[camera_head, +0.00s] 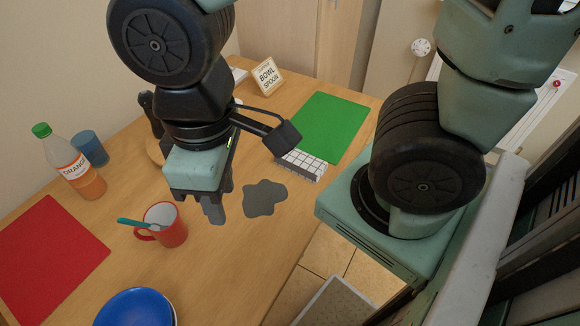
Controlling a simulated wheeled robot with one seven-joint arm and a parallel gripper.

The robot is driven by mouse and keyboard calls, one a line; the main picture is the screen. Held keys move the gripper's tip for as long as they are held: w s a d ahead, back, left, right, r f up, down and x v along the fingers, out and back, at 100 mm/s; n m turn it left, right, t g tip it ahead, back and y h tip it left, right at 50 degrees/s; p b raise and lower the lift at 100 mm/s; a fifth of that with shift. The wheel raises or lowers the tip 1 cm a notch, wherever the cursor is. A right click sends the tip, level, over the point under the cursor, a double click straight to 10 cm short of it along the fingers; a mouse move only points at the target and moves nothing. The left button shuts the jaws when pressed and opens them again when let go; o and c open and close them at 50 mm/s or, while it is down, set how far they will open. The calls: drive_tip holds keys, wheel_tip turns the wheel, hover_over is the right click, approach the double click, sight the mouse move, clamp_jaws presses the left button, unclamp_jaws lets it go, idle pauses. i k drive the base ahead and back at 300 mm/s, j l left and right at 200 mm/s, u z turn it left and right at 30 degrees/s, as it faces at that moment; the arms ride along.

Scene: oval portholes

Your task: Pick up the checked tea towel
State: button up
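The checked tea towel (303,165) is a small, folded, white block with dark grid lines. It lies on the wooden table near its right edge, by the near edge of a green mat. Part of its left end is hidden behind the camera arm on my wrist. My gripper (218,203) points down over the middle of the table, to the left of the towel and nearer the camera, apart from it. Its dark fingers are seen partly from the side, and nothing shows held in them. The gap between them is not clear.
A flat grey patch (264,198) lies right of my gripper. A red mug (172,234) with a teal-handled utensil stands close by. Around are a green mat (328,124), red mat (45,262), blue bowl (136,309), orange bottle (80,172), blue cup (90,148) and sign (266,76).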

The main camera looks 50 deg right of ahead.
sight(303, 164)
drive_tip(key=l+u, duration=0.15)
drive_tip(key=l, duration=0.3)
drive_tip(key=l+u, duration=0.2)
drive_tip(key=l, duration=0.25)
drive_tip(key=k+l+u, duration=0.15)
drive_tip(key=l, duration=0.3)
drive_tip(key=k+l+u, duration=0.15)
drive_tip(key=l, duration=0.3)
drive_tip(key=l+u, duration=0.15)
drive_tip(key=l, duration=0.3)
drive_tip(key=k+l+u, duration=0.2)
drive_tip(key=l, duration=0.2)
